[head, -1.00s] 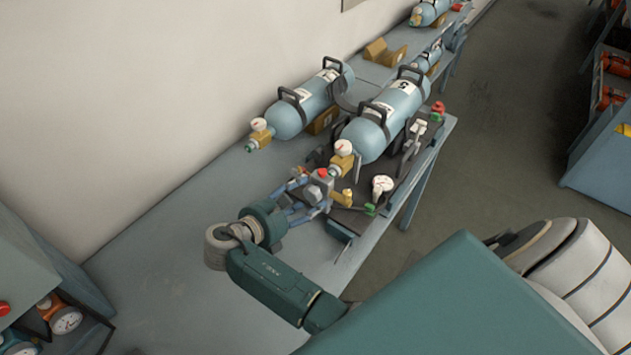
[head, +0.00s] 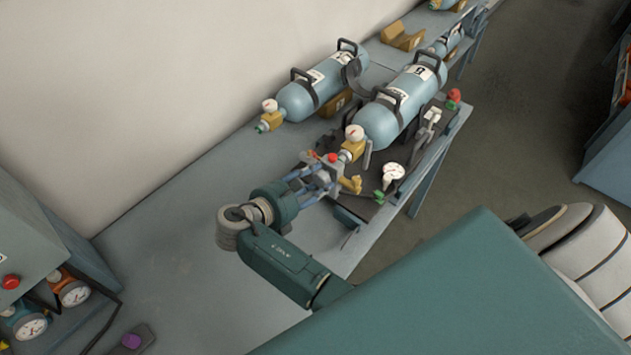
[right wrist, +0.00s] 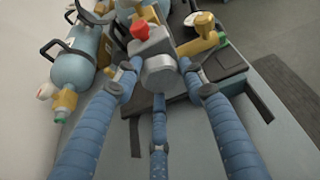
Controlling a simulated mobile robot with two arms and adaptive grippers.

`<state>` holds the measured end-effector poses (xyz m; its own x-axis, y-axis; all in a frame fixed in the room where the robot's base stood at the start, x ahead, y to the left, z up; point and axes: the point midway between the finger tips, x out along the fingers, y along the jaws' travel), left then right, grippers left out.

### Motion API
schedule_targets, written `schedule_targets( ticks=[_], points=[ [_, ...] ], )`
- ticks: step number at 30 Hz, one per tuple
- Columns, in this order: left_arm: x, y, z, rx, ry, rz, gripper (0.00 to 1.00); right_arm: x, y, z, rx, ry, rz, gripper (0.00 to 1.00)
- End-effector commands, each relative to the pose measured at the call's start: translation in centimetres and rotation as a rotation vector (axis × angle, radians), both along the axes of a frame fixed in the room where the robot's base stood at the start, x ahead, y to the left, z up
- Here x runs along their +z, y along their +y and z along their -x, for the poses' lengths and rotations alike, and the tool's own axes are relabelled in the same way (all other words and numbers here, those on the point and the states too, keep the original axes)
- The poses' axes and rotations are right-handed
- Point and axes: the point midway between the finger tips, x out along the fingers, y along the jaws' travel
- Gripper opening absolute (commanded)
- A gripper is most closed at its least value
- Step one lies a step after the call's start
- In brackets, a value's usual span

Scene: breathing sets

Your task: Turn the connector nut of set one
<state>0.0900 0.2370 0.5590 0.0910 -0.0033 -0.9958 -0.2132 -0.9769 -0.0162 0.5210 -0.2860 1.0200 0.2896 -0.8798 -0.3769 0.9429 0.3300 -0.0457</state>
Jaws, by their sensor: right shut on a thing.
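The nearer pale blue cylinder (head: 398,110) lies on its side with a brass valve (head: 352,147) at its near end. I cannot tell its number for certain. A grey metal piece (right wrist: 158,73) with a red knob (right wrist: 139,30) sits by the valve; the knob also shows in the head view (head: 332,157). My right gripper (head: 323,178) has its blue fingers around this grey piece and is shut on it. In the right wrist view the gripper's (right wrist: 158,88) fingertips touch it from several sides. The connector nut itself is hard to make out. My left gripper is out of view.
A second cylinder (head: 318,90) lies behind, near the wall. A white gauge (head: 394,172) and a brass fitting (head: 351,185) are close to my right fingers. A cabinet with gauges (head: 72,291) stands at left.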

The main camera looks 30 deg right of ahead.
Motion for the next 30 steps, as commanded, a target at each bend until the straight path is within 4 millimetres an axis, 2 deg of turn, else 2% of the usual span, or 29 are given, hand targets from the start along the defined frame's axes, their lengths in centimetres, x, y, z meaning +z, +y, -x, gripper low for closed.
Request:
schedule_targets(
  ticks=[2,21,30],
  points=[
    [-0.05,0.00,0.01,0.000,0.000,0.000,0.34,-0.62,-0.04,0.40,-0.003,-0.005,-0.012,0.15],
    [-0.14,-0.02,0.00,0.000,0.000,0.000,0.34,-0.94,-0.08,0.76,-0.004,-0.399,-0.153,0.15],
    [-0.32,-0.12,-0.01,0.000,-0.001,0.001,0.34,-1.02,-0.13,0.81,-0.005,-0.524,-0.196,0.15]
  ],
)
